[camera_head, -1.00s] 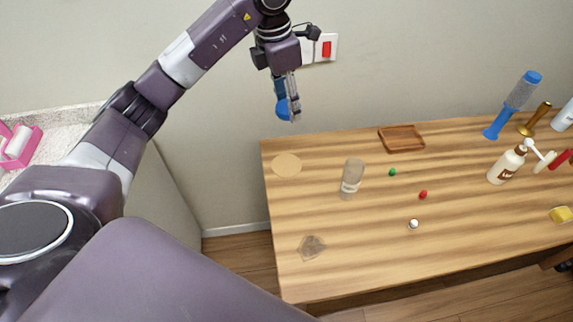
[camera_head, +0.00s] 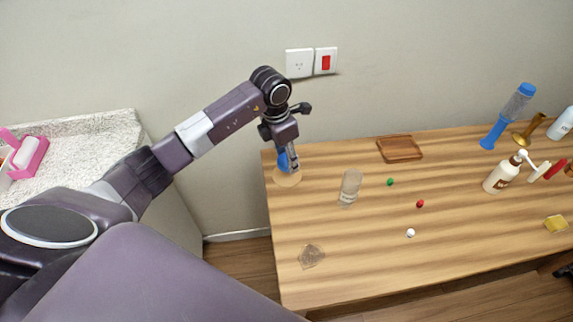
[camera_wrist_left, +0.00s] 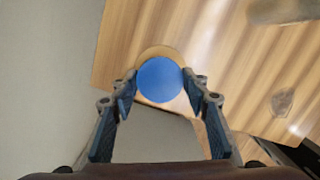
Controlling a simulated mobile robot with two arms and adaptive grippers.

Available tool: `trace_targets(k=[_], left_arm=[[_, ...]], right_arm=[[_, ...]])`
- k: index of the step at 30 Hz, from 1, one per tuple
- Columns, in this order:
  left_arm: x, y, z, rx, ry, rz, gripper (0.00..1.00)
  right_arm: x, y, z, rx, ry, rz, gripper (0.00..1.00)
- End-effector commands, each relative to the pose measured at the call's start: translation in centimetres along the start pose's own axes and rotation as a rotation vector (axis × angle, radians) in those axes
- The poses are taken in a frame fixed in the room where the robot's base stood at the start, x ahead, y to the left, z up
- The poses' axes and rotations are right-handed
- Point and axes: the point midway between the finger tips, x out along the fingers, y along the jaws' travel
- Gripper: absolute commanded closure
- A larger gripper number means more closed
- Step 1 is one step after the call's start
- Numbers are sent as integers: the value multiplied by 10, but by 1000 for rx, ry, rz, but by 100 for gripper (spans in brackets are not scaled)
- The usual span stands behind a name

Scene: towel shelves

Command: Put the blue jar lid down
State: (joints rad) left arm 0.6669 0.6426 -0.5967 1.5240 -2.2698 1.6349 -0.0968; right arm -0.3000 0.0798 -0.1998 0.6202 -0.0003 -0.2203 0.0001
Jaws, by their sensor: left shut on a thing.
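The blue jar lid (camera_head: 282,161) is held in my left gripper (camera_head: 291,168), over the light round coaster (camera_head: 287,180) at the back left corner of the wooden table. In the left wrist view the lid (camera_wrist_left: 159,80) sits between the two fingertips (camera_wrist_left: 160,82), which are shut on its sides. The lid covers most of the coaster (camera_wrist_left: 160,50) there. I cannot tell whether the lid touches the coaster.
A clear jar (camera_head: 350,188) stands right of the coaster. Green (camera_head: 390,182), red (camera_head: 420,203) and white (camera_head: 410,233) balls, a wooden tray (camera_head: 399,148) and a clear flat piece (camera_head: 311,256) lie on the table (camera_head: 340,270). Bottles and brushes crowd the right end.

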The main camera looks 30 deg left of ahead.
Motion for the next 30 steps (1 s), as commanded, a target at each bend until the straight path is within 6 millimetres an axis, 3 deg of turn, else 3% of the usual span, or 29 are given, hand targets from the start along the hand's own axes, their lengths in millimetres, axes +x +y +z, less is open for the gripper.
trace_targets(k=[9, 25, 26, 30], left_arm=[[39, -1, -7, -1, 3, -1, 91], [50, 0, -8, 0, 2, 1, 91], [50, 0, -8, 0, 2, 1, 57], [48, 0, -8, 0, 2, 0, 41]], right_arm=[[-8, 0, -1, 0, 0, 0, 45], [3, 0, 0, 0, 0, 0, 45], [2, 0, 0, 0, 0, 0, 45], [1, 0, 0, 0, 1, -1, 45]])
